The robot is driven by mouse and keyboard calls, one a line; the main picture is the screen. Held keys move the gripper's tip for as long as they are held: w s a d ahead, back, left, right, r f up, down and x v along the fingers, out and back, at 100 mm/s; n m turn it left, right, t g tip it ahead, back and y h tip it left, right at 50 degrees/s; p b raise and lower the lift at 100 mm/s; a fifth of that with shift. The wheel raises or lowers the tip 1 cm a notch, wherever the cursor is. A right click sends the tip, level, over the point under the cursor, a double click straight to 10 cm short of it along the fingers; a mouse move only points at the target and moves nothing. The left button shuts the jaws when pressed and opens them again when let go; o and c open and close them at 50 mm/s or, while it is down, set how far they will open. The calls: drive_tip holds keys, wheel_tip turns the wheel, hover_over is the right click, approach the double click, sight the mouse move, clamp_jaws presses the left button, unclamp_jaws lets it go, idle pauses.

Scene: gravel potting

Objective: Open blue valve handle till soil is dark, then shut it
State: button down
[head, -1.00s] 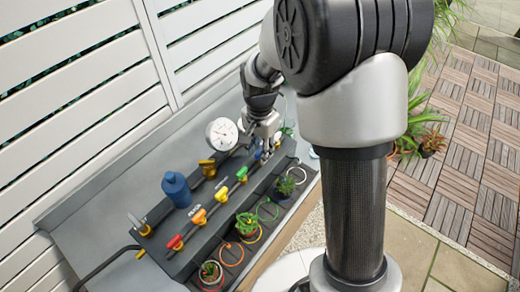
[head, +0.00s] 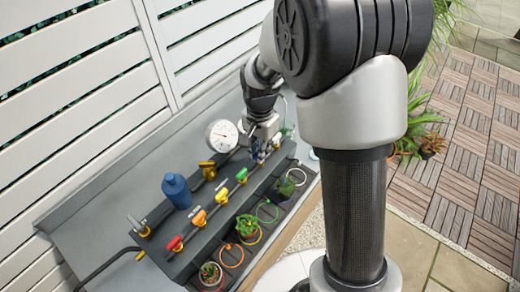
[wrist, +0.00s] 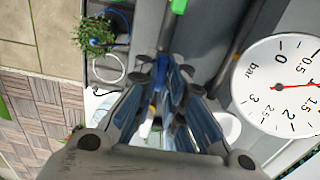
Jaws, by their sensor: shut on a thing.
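The blue valve handle (wrist: 161,72) shows between my gripper's fingers in the wrist view. My gripper (wrist: 160,92) is shut on it. In the head view, my gripper (head: 261,157) is at the far end of the valve row, and its fingers mostly hide the blue handle. The same plant (head: 286,187) is at the far end of the pot row in the head view. Its soil is too small to judge its shade.
Green (head: 241,175), yellow (head: 222,196), orange (head: 199,219) and red (head: 175,244) handles line the dark manifold. A pressure gauge (wrist: 285,80) stands close beside my gripper. A blue bottle (head: 176,190) stands behind the valves. Coloured rings and other pots line the front.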

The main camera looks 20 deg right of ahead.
drive_tip(key=n+p, duration=0.2)
drive_tip(key=n, duration=0.2)
drive_tip(key=shift+n, duration=0.4)
drive_tip(key=n+p, duration=0.1)
drive_tip(key=n, duration=0.3)
drive_tip(key=shift+n, duration=0.3)
drive_tip(key=n+p, duration=0.1)
drive_tip(key=n, duration=0.3)
drive_tip(key=shift+n, duration=0.3)
drive_tip(key=shift+n+p, duration=0.5)
drive_tip(key=shift+n, duration=1.5)
drive_tip(key=c, duration=1.7)
unclamp_jaws()
drive_tip(key=shift+o, duration=0.2)
